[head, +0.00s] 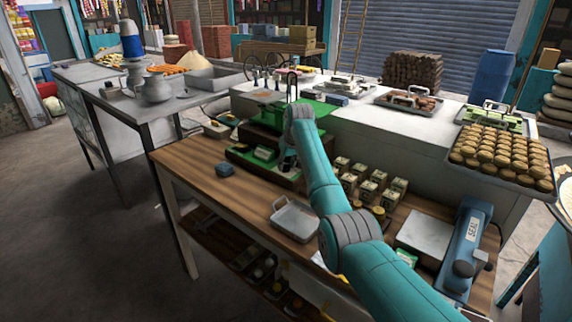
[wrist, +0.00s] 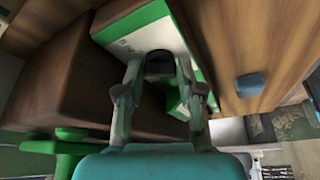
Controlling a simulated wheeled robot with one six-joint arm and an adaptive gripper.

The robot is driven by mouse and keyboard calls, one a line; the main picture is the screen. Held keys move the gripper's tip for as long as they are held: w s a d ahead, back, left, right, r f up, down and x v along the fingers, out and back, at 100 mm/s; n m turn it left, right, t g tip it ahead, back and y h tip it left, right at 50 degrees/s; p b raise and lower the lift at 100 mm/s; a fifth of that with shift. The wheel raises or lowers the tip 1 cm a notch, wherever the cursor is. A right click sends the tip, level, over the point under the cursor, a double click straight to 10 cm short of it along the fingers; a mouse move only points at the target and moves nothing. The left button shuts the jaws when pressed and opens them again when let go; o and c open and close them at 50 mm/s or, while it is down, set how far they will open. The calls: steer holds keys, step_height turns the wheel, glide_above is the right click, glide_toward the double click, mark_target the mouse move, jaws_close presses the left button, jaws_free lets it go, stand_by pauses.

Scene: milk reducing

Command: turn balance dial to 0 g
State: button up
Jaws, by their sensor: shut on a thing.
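The balance (head: 262,135), green with a dark wooden base, stands on the wooden worktable. In the wrist view its white panel with a green border (wrist: 150,38) lies ahead of my gripper (wrist: 160,72). A dark round knob (wrist: 160,60), which looks like the balance dial, sits between my two fingertips. My fingers close on it from both sides. The dial's scale and pointer are too small or hidden to read. In the head view my gripper (head: 287,160) reaches down at the front of the balance, and my arm hides part of it.
A small blue block (head: 225,169) lies on the worktable left of the balance and shows in the wrist view (wrist: 250,85). A metal tray (head: 295,219), several small boxes (head: 368,190) and a blue sealer (head: 468,245) stand to the right. The table's front left is clear.

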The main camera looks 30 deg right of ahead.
steer(key=n, duration=0.2)
steer(key=n+y, duration=0.1)
steer(key=n, duration=0.1)
steer(key=n+y, duration=0.1)
steer(key=n, duration=0.1)
steer(key=shift+d+f+g, duration=0.1)
steer(key=shift+d+g, duration=0.2)
steer(key=shift+d, duration=0.05)
steer(key=shift+n+y, duration=0.3)
steer(key=shift+n, duration=0.1)
steer(key=o, duration=1.1)
steer(key=shift+o, duration=0.2)
steer(key=shift+w, duration=0.1)
steer(key=shift+m, duration=0.3)
